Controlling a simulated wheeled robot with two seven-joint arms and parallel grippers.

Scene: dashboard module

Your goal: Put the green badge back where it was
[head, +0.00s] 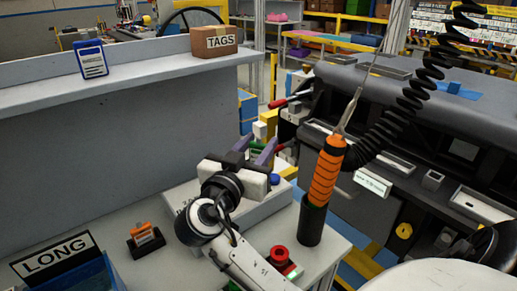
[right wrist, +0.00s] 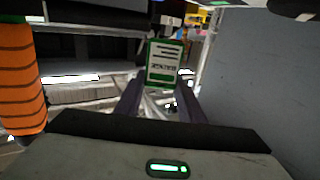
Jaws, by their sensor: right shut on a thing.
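The green badge (right wrist: 164,65), a card with a green frame and a white printed face, stands upright between the fingertips of my right gripper (right wrist: 160,95) in the right wrist view. The right gripper is shut on it. In the head view the right gripper (head: 256,148) is above the grey box at the table's far right end, its purple fingers pointing away. A blue badge (head: 91,60) stands on the raised shelf (head: 140,85) at the left. My left gripper is not in view.
A cardboard TAGS box (head: 214,42) stands on the shelf, with bare shelf between it and the blue badge. An orange-handled tool (head: 325,175) hangs upright on a coiled cord, right of my gripper. A red button (head: 279,255) and a LONG bin (head: 58,258) are nearer.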

